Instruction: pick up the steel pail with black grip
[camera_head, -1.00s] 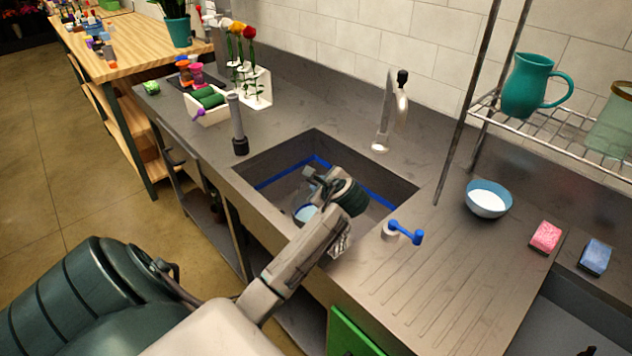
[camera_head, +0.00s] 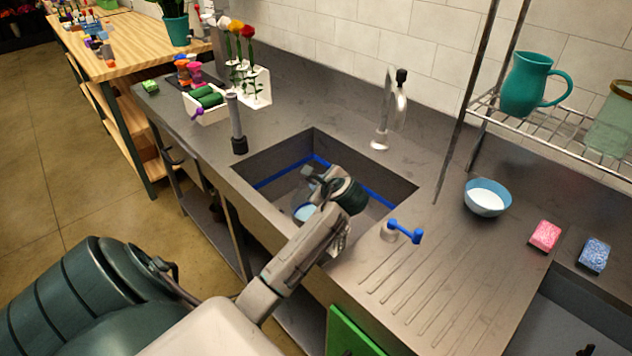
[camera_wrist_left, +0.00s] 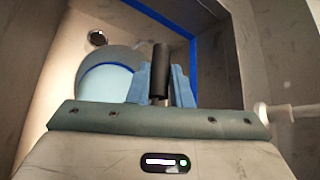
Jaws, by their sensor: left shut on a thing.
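The steel pail (camera_head: 304,213) is down inside the sink, mostly hidden behind my left arm in the head view; light blue shows inside it. In the left wrist view the pail (camera_wrist_left: 110,62) shows a pale rim and light blue inside. Its black grip (camera_wrist_left: 161,68) stands between the light blue fingers of my left gripper (camera_wrist_left: 160,88), which is shut on it. In the head view my left gripper (camera_head: 313,188) reaches into the sink. Whether the pail touches the sink floor I cannot tell. My right gripper is not in view.
The sink (camera_head: 262,167) has a blue line around its inner walls. A faucet (camera_head: 388,115) stands behind it and a blue-handled lever (camera_head: 405,231) at its right. A blue bowl (camera_head: 487,198) and a pink sponge (camera_head: 545,236) are farther right. A dark upright cylinder (camera_head: 236,125) stands left.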

